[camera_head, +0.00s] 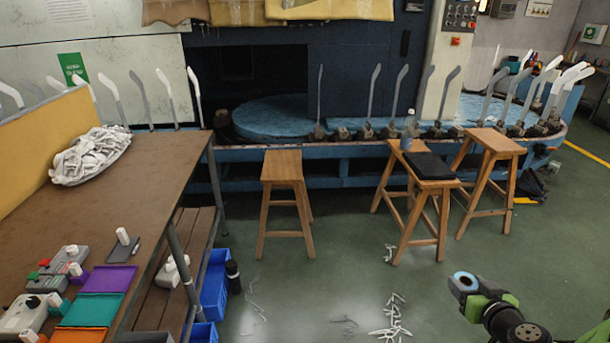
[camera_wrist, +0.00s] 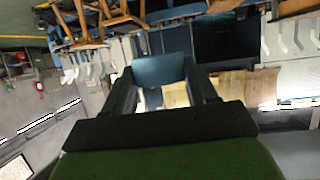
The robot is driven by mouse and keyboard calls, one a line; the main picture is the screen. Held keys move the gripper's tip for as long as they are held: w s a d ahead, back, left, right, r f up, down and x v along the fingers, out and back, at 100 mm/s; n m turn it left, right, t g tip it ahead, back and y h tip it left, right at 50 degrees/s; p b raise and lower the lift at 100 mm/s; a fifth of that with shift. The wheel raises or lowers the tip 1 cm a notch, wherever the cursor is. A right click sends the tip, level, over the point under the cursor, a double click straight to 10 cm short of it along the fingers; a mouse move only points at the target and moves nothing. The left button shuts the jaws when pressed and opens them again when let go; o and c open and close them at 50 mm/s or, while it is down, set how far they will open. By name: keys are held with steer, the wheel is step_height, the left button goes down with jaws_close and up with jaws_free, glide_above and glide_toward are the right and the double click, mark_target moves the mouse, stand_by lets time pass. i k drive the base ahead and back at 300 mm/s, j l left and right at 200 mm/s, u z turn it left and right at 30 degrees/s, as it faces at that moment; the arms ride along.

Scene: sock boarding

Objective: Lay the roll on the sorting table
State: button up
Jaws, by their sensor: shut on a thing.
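My gripper (camera_wrist: 160,78) is shut on a blue roll (camera_wrist: 158,69), held between the two dark fingertips in the wrist view. In the head view my gripper (camera_head: 468,292) is at the lower right, over the green floor. The roll's blue end (camera_head: 465,280) shows there with a dark centre; the fingers hide part of it. The brown sorting table (camera_head: 125,190) is at the left, well apart from the gripper. Purple, teal and orange mats lie near its front right edge.
A pile of white socks (camera_head: 92,155) lies at the table's back. Small devices (camera_head: 62,265) crowd its front; the middle is bare. Wooden stools (camera_head: 284,168) stand before the blue boarding machine (camera_head: 350,150). Blue bins (camera_head: 215,285) and a black bottle (camera_head: 233,276) are beside the table.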

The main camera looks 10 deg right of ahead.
mark_target(144, 211)
steer(key=i+j+u, duration=0.1)
steer(key=i+u, duration=0.25)
steer(key=u, duration=0.15)
steer(key=i+l+u, duration=0.1)
steer(key=i+u, duration=0.25)
steer(key=u, duration=0.15)
steer(key=i+l+u, duration=0.15)
steer(key=i+u, duration=0.2)
steer(key=u, duration=0.15)
steer(key=i+l+u, duration=0.25)
steer(key=u, duration=0.25)
steer(key=i+l+u, duration=0.2)
steer(key=l+u, duration=0.25)
steer(key=i+l+u, duration=0.15)
steer(key=l+u, duration=0.85)
steer(key=i+l, duration=0.05)
